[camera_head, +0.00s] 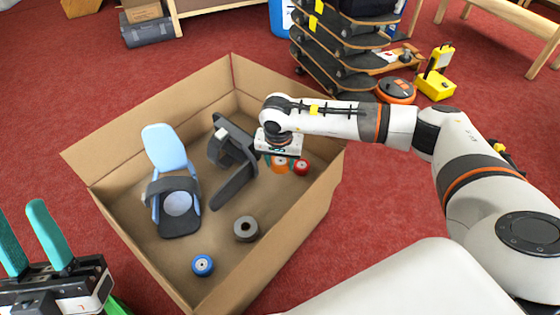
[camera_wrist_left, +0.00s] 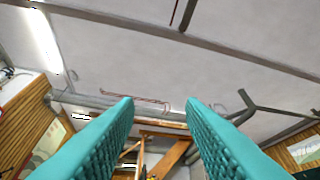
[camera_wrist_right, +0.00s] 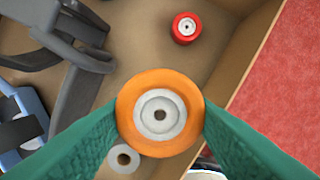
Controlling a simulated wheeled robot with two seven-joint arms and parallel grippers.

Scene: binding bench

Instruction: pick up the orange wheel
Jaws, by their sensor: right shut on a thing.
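The orange wheel (camera_wrist_right: 128,103) with its pale hub is between the green fingers of my right gripper (camera_wrist_right: 160,115), which touch it on both sides. In the head view the orange wheel (camera_head: 279,165) shows just below my right gripper (camera_head: 281,158), inside the cardboard box (camera_head: 105,205) near its right side. I cannot tell whether it is clear of the box floor. My left gripper (camera_head: 48,245) is open and empty at the lower left, outside the box. In the left wrist view its fingers (camera_wrist_left: 160,115) stand apart with nothing between them.
The box also holds a red wheel (camera_head: 301,167), a grey wheel (camera_head: 246,229), a blue wheel (camera_head: 203,266), a dark grey bracket-like part (camera_head: 234,184) and a blue-and-dark binding (camera_head: 168,150). Stacked skateboards (camera_head: 330,70) stand behind the box. Red carpet surrounds it.

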